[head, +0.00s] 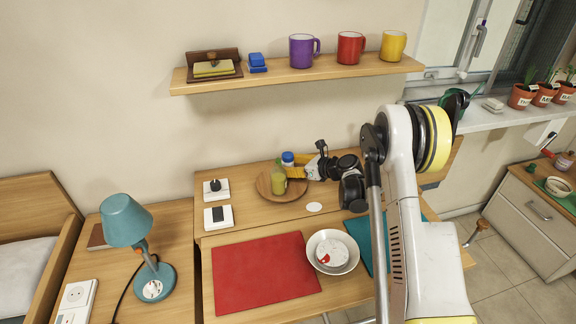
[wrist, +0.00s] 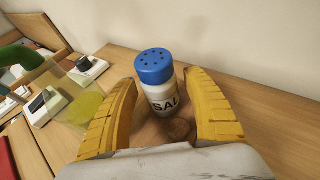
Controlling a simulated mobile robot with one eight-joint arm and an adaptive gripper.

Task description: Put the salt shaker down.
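The salt shaker (wrist: 160,95) is white with black lettering and a blue holed lid. It is upright between the yellow fingers of my gripper (wrist: 163,85) in the wrist view. Narrow gaps show on both sides of it, so the fingers look open around it. In the head view the shaker's blue lid (head: 288,157) shows behind a yellow-green bottle (head: 278,180), at the back of the round wooden tray (head: 296,194). My gripper (head: 298,174) reaches it from the right. The shaker's base is hard to see, so I cannot tell whether it touches the tray.
The bottle stands close to the left finger and also shows in the wrist view (wrist: 88,103). Two switch plates (head: 217,217) lie left of the tray. A red mat (head: 264,272), a white bowl (head: 333,252) and a white disc (head: 314,207) are in front. A shelf (head: 290,75) hangs above.

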